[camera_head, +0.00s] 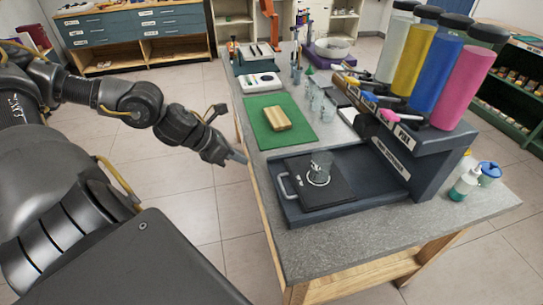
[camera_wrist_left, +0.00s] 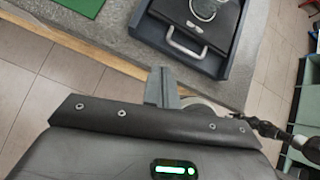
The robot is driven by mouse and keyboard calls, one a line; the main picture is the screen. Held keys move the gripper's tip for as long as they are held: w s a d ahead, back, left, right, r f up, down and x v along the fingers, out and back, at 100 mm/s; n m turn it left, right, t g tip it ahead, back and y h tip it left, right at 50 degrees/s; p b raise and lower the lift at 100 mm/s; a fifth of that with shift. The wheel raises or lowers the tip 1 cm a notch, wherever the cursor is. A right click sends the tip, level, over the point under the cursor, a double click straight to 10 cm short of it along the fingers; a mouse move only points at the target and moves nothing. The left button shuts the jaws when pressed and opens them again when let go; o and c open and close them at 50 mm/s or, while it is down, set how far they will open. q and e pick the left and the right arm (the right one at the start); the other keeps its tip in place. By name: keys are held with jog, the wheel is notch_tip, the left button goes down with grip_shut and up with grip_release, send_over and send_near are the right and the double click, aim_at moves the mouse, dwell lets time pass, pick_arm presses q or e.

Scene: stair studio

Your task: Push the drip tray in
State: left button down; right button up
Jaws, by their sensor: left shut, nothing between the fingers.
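The drip tray (camera_head: 338,194) is a flat black plate with a light loop handle (camera_head: 283,185) on its left side. It lies in the dark rimmed base of the dispenser (camera_head: 400,165), and a clear glass (camera_head: 321,167) stands on it. The wrist view shows the tray (camera_wrist_left: 221,38) at the top, with its handle (camera_wrist_left: 184,46) facing my gripper. My left gripper (camera_head: 238,157) is shut and empty. It is left of the table edge, apart from the handle; its fingers also show in the wrist view (camera_wrist_left: 162,86). My right gripper is not in view.
A green mat (camera_head: 275,137) with a wooden block (camera_head: 277,118) lies behind the tray. Tall coloured cylinders (camera_head: 417,60) stand on the dispenser. A soap bottle (camera_head: 463,187) and blue-lidded cup (camera_head: 489,173) stand at right. The table's front left corner is bare.

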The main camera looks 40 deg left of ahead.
pick_arm(q)
jog(key=s+d+m+g, duration=0.1)
jog(key=s+d+m, duration=0.1)
jog(key=s+m, duration=0.15)
jog(key=shift+n, duration=0.25)
jog(key=p+x, duration=0.1)
jog(key=x, duration=0.2)
jog(key=d+p+x, duration=0.1)
jog(key=p+x, duration=0.1)
jog(key=x, duration=0.2)
jog(key=r+p+x, duration=0.1)
jog(key=x, duration=0.3)
jog(key=shift+w+d+p, duration=0.2)
jog(key=shift+w+p, duration=0.1)
jog(key=shift+w, duration=0.05)
jog(key=shift+w+d+f, duration=0.4)
jog(key=shift+w, duration=0.2)
